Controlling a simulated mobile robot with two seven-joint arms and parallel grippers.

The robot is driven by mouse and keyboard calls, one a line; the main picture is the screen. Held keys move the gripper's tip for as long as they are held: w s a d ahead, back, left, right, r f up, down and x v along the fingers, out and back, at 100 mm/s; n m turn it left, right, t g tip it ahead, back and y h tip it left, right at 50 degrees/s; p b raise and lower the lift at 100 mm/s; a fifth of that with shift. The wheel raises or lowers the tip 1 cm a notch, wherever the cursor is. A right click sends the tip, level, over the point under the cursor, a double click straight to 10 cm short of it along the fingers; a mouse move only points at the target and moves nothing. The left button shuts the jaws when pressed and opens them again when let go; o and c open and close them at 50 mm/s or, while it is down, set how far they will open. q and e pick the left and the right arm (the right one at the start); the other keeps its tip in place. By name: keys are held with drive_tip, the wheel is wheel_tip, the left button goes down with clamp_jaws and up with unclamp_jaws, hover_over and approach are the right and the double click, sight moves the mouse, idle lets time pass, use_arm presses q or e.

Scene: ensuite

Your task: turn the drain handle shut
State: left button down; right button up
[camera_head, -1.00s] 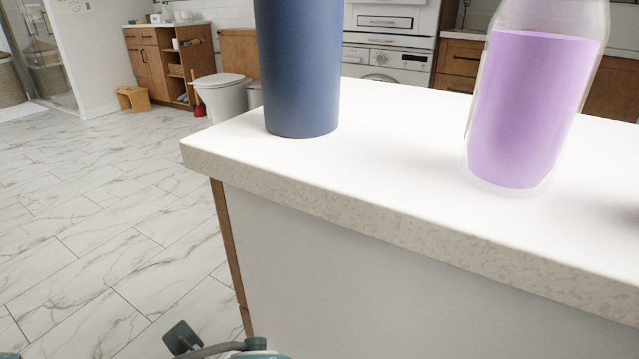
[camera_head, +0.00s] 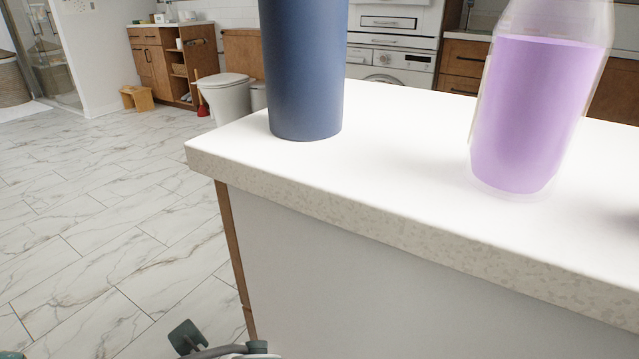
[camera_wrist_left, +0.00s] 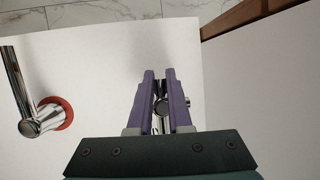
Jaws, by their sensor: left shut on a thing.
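In the left wrist view, my left gripper (camera_wrist_left: 160,76) has its two purple fingers shut around a small chrome fitting, the drain handle (camera_wrist_left: 161,106). A round metal part of it shows between the fingers, and a short end pokes out to the right of the right finger. The fingers hide the rest, so its exact angle cannot be told. The head view shows neither the handle nor this gripper clearly. My right gripper is in neither view.
A chrome pipe (camera_wrist_left: 11,80) with a red ring (camera_wrist_left: 57,112) stands left of the gripper, near a white panel (camera_wrist_left: 100,60). In the head view, a white counter (camera_head: 400,150) bears a blue cylinder (camera_head: 303,70) and a bottle of purple liquid (camera_head: 535,110). The marble floor (camera_head: 90,220) at left is clear.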

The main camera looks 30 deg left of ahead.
use_arm(q)
drive_tip(key=m+p, duration=0.1)
drive_tip(key=m+t+h+p, duration=0.1)
drive_tip(key=m, duration=0.1)
drive_tip(key=shift+w+r+m+p, duration=0.15)
drive_tip(key=shift+w+m+p, duration=0.15)
drive_tip(key=shift+w, duration=0.05)
drive_tip(key=m, duration=0.1)
drive_tip(key=m+p, duration=0.1)
drive_tip(key=shift+w+d+m+t+h, duration=0.2)
drive_tip(key=shift+w+m+t+h, duration=0.1)
drive_tip(key=shift+t+h, duration=0.1)
drive_tip(key=m, duration=0.1)
drive_tip(key=m+h+p, duration=0.1)
drive_tip(key=shift+w+d+m, duration=0.2)
drive_tip(key=shift+m, duration=0.2)
drive_tip(key=m, duration=0.1)
drive_tip(key=m+h, duration=0.1)
drive_tip(key=m, duration=0.1)
drive_tip(key=m+h, duration=0.1)
drive_tip(key=shift+w+d+t+p, duration=0.25)
drive_tip(key=shift+d+t+p, duration=0.05)
drive_tip(key=shift+d+p, duration=0.1)
drive_tip(key=shift+d+f+m+h+b, duration=0.2)
drive_tip(key=shift+m+h, duration=0.25)
drive_tip(key=shift+m, duration=0.65)
drive_tip(key=shift+d+m+h+b, duration=0.1)
drive_tip(key=shift+d+m+h, duration=0.25)
drive_tip(key=shift+m, duration=0.75)
